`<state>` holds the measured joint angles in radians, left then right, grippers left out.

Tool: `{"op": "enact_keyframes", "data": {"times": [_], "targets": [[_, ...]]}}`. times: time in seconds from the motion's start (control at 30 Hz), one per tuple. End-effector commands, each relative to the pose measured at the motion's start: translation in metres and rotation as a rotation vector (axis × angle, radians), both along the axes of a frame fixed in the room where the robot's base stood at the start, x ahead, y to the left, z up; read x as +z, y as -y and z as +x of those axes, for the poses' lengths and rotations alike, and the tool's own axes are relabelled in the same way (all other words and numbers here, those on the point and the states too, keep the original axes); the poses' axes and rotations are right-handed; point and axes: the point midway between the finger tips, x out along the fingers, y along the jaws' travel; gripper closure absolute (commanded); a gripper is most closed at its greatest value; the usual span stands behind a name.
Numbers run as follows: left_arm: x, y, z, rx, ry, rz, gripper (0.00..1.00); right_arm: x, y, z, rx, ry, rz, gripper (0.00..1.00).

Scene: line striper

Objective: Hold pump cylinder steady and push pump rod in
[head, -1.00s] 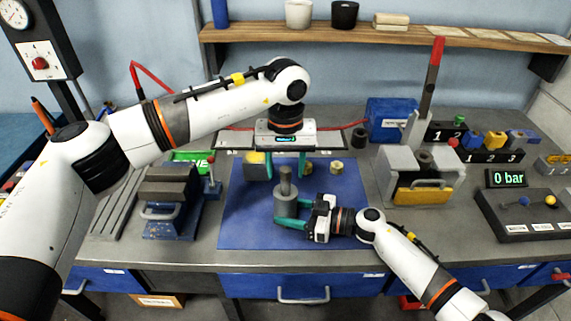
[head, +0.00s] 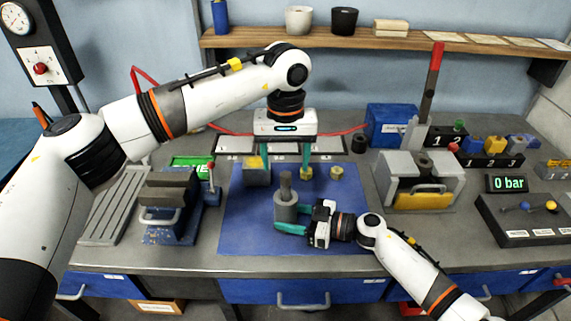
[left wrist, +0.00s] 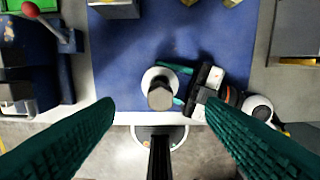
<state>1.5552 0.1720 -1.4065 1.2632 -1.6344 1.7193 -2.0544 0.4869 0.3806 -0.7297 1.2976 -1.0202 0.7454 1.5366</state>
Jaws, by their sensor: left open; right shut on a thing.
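The grey pump cylinder (head: 286,212) stands upright on the blue mat, with the darker grey pump rod (head: 285,186) sticking up from its top. In the left wrist view the rod (left wrist: 160,95) is seen from above, over the pale cylinder rim (left wrist: 150,74). My right gripper (head: 287,215) is shut on the pump cylinder from the right, low on its side; the far finger is partly hidden. My left gripper (head: 286,166) points down, open and empty, above and behind the rod. Its fingers are spread wide on either side of the rod in its wrist view, apart from it.
The blue mat (head: 245,225) is clear around the cylinder. Brass-topped blocks (head: 256,172) and small brass parts (head: 337,173) stand behind. A vise (head: 166,215) is left; a grey fixture with a yellow front (head: 420,201) is right. A display (head: 508,183) reads 0 bar.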

Motion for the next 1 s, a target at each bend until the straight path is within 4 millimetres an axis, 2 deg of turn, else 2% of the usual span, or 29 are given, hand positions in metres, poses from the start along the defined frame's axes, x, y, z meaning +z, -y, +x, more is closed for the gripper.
{"op": "enact_keyframes", "data": {"times": [0.5,1.0], "targets": [[0.033,0.000,0.000,0.000,0.001,-0.001,0.35,-0.001,0.000,0.000,0.000,-0.001,-0.002,0.64],[0.034,0.000,0.000,-0.001,-0.001,0.000,0.35,-0.001,0.000,0.000,0.000,-0.001,-0.002,0.64]]}}
